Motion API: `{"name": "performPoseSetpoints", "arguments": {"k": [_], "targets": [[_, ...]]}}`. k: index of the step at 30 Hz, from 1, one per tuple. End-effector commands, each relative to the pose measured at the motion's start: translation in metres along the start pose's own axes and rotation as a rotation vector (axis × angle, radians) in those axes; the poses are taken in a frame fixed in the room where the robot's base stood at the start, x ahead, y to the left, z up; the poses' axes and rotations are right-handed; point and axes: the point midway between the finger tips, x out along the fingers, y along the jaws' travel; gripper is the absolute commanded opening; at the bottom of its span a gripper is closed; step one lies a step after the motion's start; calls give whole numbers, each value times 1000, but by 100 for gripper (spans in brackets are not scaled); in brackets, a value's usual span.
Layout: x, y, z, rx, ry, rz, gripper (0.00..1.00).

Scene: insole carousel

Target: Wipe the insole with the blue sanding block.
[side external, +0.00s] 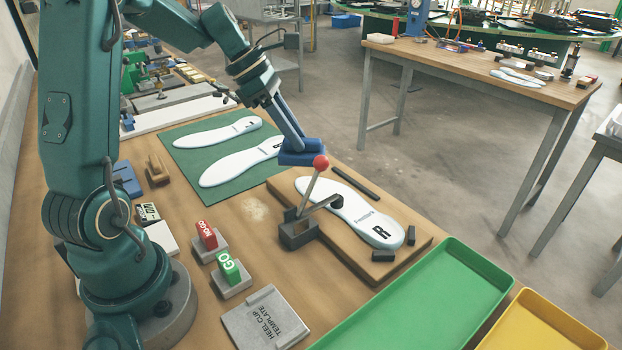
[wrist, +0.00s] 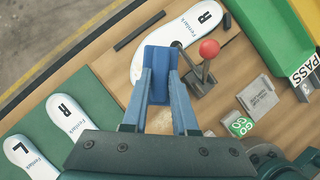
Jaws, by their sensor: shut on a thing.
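My gripper (side external: 298,142) is shut on the blue sanding block (side external: 302,156); the block also shows between the fingers in the wrist view (wrist: 159,62). A white insole marked R (side external: 368,220) lies on a wooden fixture board (side external: 343,255), its heel toward the green tray. In the wrist view the insole (wrist: 183,27) is partly covered by the block near its toe end. A clamp with a red knob (side external: 320,162) reaches over the insole's middle from the near side, close to the block.
A green mat (side external: 190,157) with two more insoles lies behind the board. A green tray (side external: 450,258) and yellow tray (side external: 560,325) stand at the front right. Red (side external: 206,235) and green (side external: 229,268) gauge blocks and a grey heel cup template (side external: 266,318) sit in front.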

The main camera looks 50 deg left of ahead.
Motion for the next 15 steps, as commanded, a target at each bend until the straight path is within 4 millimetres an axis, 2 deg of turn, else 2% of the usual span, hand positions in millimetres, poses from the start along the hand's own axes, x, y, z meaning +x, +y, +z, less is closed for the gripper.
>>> {"name": "performPoseSetpoints", "arguments": {"k": [7, 15], "targets": [[7, 0, -3, -27, -2, 13, 0], [26, 0, -15, -27, -1, 11, 0]]}}
